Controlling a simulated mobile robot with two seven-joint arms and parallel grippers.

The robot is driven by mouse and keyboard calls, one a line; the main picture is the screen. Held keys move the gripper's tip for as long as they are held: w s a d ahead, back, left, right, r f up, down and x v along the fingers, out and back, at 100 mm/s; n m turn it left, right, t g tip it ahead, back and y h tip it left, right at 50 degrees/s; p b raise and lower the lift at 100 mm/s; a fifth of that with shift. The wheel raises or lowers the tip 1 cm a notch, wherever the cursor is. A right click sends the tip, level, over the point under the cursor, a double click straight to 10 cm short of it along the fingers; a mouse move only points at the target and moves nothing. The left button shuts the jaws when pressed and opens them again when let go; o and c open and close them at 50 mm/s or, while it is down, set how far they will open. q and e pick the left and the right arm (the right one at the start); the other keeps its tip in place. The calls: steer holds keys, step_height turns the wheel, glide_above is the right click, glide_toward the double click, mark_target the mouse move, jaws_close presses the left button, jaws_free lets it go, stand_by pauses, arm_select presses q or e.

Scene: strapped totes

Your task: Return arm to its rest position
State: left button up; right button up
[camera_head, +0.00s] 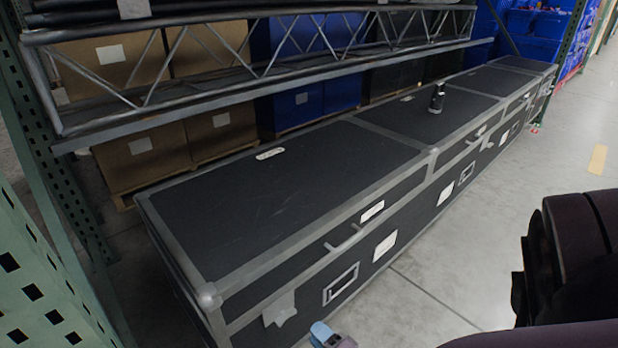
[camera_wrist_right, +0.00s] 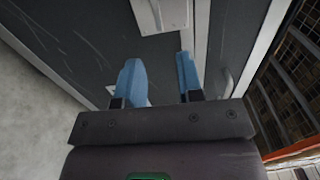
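My right gripper (camera_head: 322,335) shows at the bottom edge of the head view, only its blue fingertips in sight, in front of the long black case (camera_head: 290,200). In the right wrist view the two blue fingers of my right gripper (camera_wrist_right: 157,72) stand apart with nothing between them. The case's dark side and a metal latch plate (camera_wrist_right: 160,14) lie beyond the fingertips. Dark links of my right arm fill the lower right of the head view. My left gripper is in neither view.
A small black and silver object (camera_head: 438,97) stands on the far part of the case. A metal truss (camera_head: 250,60) runs above cardboard boxes (camera_head: 145,155) and blue bins (camera_head: 300,105) behind. A green perforated rack post (camera_head: 45,280) stands at left.

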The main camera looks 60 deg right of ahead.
steer(key=shift+v, duration=0.8)
